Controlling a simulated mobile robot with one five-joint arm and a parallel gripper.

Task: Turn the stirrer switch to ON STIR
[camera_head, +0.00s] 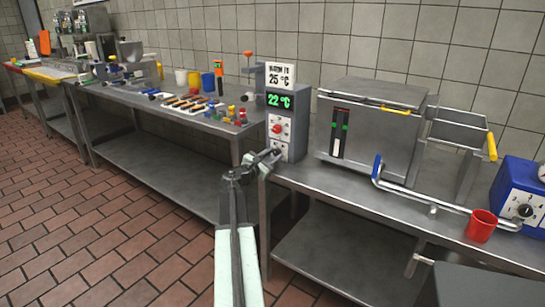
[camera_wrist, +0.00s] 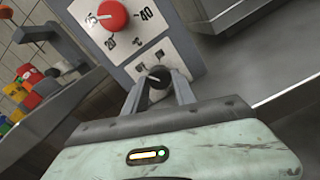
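The stirrer switch appears as a small black knob (camera_wrist: 157,76) low on the grey control box, with small marks above it that are too blurred to read. The control box (camera_head: 298,142) stands at the left end of the right-hand bench, with a green display reading 22 °C. My gripper (camera_wrist: 159,86) is at the knob, one finger on each side of it. The fingers are apart; whether they press on the knob cannot be told. In the head view my gripper (camera_head: 270,158) is at the box's lower front and hides the knob.
A red dial (camera_wrist: 112,14) sits above the knob on the same panel. A steel lidded vat (camera_head: 375,125) stands right of the box, with a bent pipe, red cup (camera_head: 481,226) and blue device (camera_head: 521,196) beyond. The left bench (camera_head: 150,103) holds tools and coloured bottles.

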